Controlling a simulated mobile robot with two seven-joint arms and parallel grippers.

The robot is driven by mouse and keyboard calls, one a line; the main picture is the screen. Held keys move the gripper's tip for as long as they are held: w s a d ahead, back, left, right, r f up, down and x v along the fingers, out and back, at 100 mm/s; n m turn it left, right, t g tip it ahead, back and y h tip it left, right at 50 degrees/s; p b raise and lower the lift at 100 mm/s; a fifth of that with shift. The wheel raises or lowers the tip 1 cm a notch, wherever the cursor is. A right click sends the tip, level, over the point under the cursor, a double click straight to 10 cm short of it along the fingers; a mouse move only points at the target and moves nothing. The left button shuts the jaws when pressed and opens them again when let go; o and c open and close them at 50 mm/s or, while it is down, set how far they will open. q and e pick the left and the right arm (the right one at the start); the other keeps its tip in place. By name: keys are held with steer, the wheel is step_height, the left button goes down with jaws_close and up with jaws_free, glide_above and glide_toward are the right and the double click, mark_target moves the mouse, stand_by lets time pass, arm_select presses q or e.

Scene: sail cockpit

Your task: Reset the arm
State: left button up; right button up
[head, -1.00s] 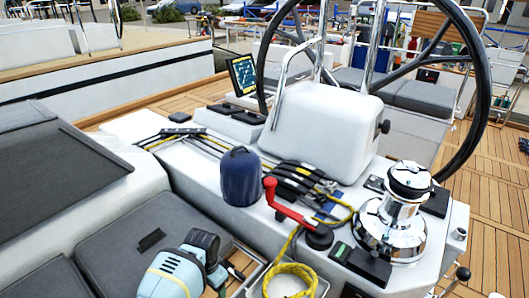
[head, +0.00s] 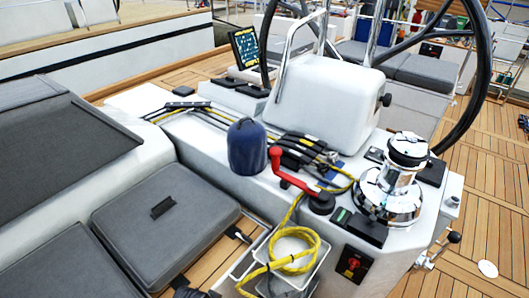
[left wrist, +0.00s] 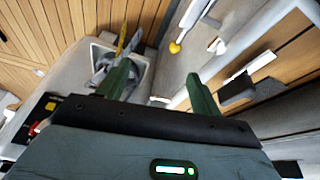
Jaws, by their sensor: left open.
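My left gripper (left wrist: 160,88) shows in the left wrist view with its two green fingers spread apart and nothing between them. Beyond the left finger is the pale bin (left wrist: 146,72) with rope partly in it. In the head view neither gripper can be made out; only a small dark piece shows at the bottom edge, too little to identify. My right gripper is in no view.
The white console carries a red winch handle (head: 278,170), a chrome winch (head: 391,195) and a dark blue rounded object (head: 247,146). Yellow rope (head: 312,252) hangs into a white bin (head: 312,279). Grey cushions (head: 165,215) lie left.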

arm_select(q)
steer(key=s+a+r+n+t, duration=0.1)
steer(key=s+a+r+t, duration=0.1)
steer(key=s, duration=0.5)
steer(key=s+a+r+n+t+p, duration=0.1)
steer(key=s+a+r+t, duration=0.1)
steer(key=s+r, duration=0.3)
steer(key=s+a+r+n+t+p, duration=0.1)
steer(key=s+a+r, duration=0.1)
steer(key=s, duration=0.8)
steer(key=shift+s+a+r+n+t, duration=0.15)
steer(key=shift+s+r+n+t, duration=0.2)
steer(key=shift+r, duration=0.3)
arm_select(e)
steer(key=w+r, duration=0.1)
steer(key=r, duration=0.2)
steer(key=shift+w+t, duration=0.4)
arm_select(q)
steer(key=shift+s, duration=0.2)
